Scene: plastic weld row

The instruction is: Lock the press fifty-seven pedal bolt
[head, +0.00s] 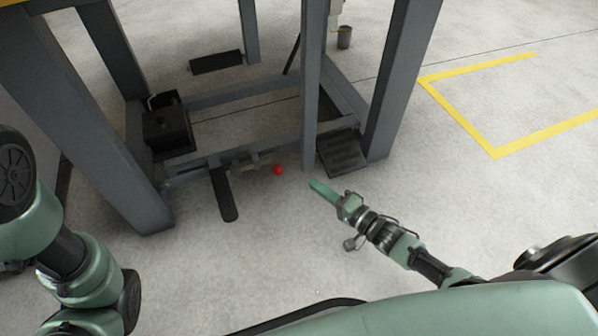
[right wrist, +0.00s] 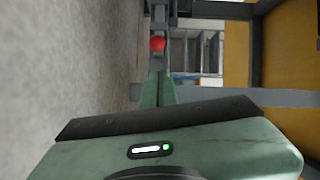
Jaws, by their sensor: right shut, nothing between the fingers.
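A small red knob (head: 278,170) sits low at the front crossbar of the grey press frame, at the end of a small grey bolt fitting (head: 247,161). A long black pedal (head: 224,194) sticks out from the crossbar left of the bolt. My right gripper (head: 316,186) is shut and empty, to the right of the red knob and apart from it in the head view. In the right wrist view its closed green fingers (right wrist: 157,90) point toward the red knob (right wrist: 157,44), which shows just beyond their tips. My left gripper is out of view; only its arm shows.
A grey post (head: 312,90) rises near the knob, and a ribbed black plate (head: 342,152) lies right of it. A black box (head: 167,128) sits at the frame's left. Bare concrete floor (head: 270,250) lies in front; yellow floor lines (head: 493,155) are at right.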

